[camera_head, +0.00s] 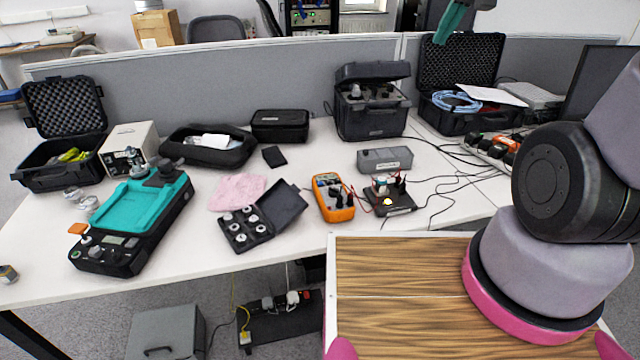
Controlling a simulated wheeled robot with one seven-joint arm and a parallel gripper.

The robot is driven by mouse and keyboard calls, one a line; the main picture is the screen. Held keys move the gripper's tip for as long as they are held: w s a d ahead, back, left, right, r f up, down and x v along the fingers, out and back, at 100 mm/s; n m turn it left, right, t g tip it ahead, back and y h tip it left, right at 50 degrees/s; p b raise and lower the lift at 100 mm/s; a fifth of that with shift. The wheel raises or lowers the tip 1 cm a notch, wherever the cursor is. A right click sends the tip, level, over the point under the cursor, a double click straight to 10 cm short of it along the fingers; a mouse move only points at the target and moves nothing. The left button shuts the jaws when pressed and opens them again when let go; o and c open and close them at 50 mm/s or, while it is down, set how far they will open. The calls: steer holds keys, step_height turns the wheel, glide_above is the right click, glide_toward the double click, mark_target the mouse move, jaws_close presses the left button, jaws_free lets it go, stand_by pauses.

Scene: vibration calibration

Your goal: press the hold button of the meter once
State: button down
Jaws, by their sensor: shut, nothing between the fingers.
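The meter (341,214) is an orange handheld unit with a dark face and a small display at its far end. It lies on the white table near the front edge, with leads at its right side. Its hold button is too small to tell apart. My gripper (447,25) shows as a teal shape at the top edge, partly cut off. It is shut and empty, high up and well apart from the meter, to its upper right.
Left of the meter is an open black case of weights (237,239). A grey box (384,160) lies behind. A teal-topped shaker (131,214) stands left. My arm covers the right side.

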steer(key=w+a+f+n, duration=0.1)
steer(key=w+a+f, duration=0.2)
steer(key=w+f, duration=0.35)
steer(key=n+g+y, duration=0.1)
steer(key=n+y, duration=0.1)
steer(key=y, duration=0.4)
glide_above(320, 183)
step_height(320, 183, down, 29)
steer(key=shift+s+d, duration=0.4)
steer(key=shift+f, duration=4.35)
steer(key=shift+f, duration=0.1)
steer(key=shift+f, duration=0.3)
